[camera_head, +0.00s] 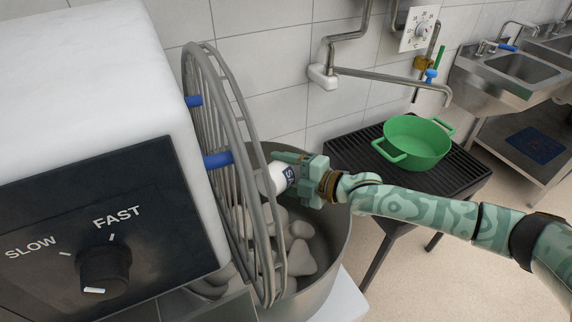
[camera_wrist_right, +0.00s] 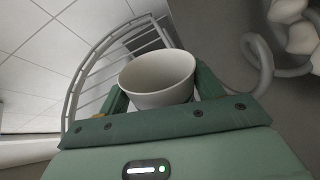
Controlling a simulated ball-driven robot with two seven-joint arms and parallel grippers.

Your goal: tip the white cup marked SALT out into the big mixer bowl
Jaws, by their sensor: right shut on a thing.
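The white cup (camera_head: 271,181) with a dark label, an S legible on it, is in my right gripper (camera_head: 290,172), over the big mixer bowl (camera_head: 338,240), beside the wire guard. The cup looks tipped on its side in the head view. In the wrist view the cup (camera_wrist_right: 158,88) sits between both fingers of my right gripper (camera_wrist_right: 160,98), its mouth visible; I cannot tell whether salt is left inside. The bowl holds several pale lumps (camera_head: 301,260). My left gripper is not in view.
The wire guard (camera_head: 215,120) stands upright close left of the cup. The mixer body (camera_head: 100,80) with its speed knob (camera_head: 104,268) fills the left. A green pot (camera_head: 416,143) sits on a black slatted stand (camera_head: 345,150). A tap arm and sinks (camera_head: 520,70) are behind.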

